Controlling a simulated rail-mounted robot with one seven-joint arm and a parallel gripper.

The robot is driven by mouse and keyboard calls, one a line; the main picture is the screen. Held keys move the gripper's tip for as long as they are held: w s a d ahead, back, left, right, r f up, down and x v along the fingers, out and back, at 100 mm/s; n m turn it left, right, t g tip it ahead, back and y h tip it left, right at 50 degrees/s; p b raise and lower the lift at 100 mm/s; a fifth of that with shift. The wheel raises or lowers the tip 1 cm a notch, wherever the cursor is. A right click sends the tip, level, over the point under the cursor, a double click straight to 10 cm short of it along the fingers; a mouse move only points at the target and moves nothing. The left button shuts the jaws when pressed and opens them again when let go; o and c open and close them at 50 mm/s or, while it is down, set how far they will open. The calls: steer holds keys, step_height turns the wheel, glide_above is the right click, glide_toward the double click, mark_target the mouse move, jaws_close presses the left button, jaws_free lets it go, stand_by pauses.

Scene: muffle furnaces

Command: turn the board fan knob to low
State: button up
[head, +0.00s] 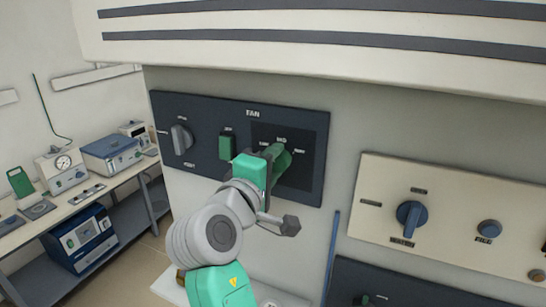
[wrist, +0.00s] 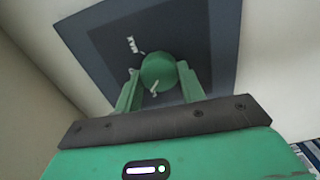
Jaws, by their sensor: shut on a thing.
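The dark fan board (head: 215,147) is fixed to the grey wall panel, with the word FAN along its top. Its green fan knob (head: 281,160) is at the right part of the board, under position labels. My gripper (head: 268,162) is at this knob and partly covers it. In the wrist view, the round green knob (wrist: 158,70) sits between the two fingers of my gripper (wrist: 158,88), which are shut on it. The knob's pointer direction is hard to make out, and some labels are hidden.
On the same board are a grey knob (head: 181,139) and a green switch (head: 226,146). A cream panel (head: 455,220) with a blue knob (head: 410,217) is to the right. A blue bar (head: 332,258) stands below. A bench (head: 75,195) with instruments is at the left.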

steer(key=shift+r+n, duration=0.1)
steer(key=shift+n, duration=1.2)
steer(key=shift+a+n, duration=0.1)
steer(key=shift+n, duration=0.2)
steer(key=o, duration=1)
steer(key=b+v, duration=0.2)
steer(key=v, duration=0.6)
